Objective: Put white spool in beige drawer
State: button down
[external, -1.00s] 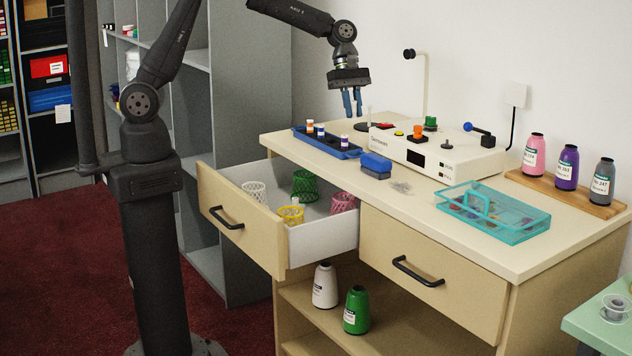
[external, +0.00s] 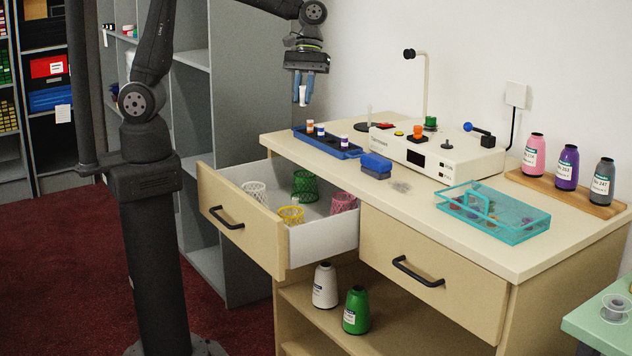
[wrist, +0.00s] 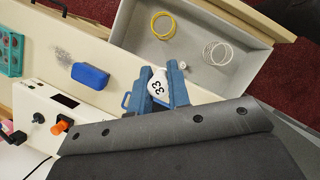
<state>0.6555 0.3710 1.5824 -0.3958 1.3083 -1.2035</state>
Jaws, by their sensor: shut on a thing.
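My gripper (external: 303,90) is shut on a small white spool (external: 302,97), held in the air above and behind the open drawer. In the wrist view the spool (wrist: 158,84) shows the number 33 between my blue fingers (wrist: 160,92). The beige drawer (external: 240,238) on the left of the counter is pulled out, with a black handle and a grey-white inside. It holds a white basket (external: 254,191), a green basket (external: 305,184), a yellow basket (external: 291,214) and a pink basket (external: 343,203). A small white item (wrist: 183,65) also lies in it.
On the counter are a blue tray (external: 335,150) with small spools, a blue box (external: 376,166), a white machine (external: 438,152) and a teal caddy (external: 493,215). A second drawer (external: 430,280) is shut. A white cone (external: 325,286) and green cone (external: 356,311) stand below.

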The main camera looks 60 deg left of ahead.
jog(key=s+a+m+g+y, duration=0.1)
jog(key=s+a+m, duration=0.15)
jog(key=s, duration=0.25)
jog(key=s+a+m+y, duration=0.1)
jog(key=s+m, duration=0.3)
jog(key=s, duration=0.2)
jog(key=shift+w+f, duration=0.2)
jog(key=shift+f, duration=8)
jog(key=shift+w+f, duration=0.15)
jog(key=shift+f, duration=8)
jog(key=c, duration=1.4)
grip_release()
jog(key=shift+f, duration=0.1)
jog(key=shift+o, duration=0.2)
jog(key=v, duration=1.2)
jog(key=shift+d, duration=0.15)
jog(key=shift+s, duration=0.1)
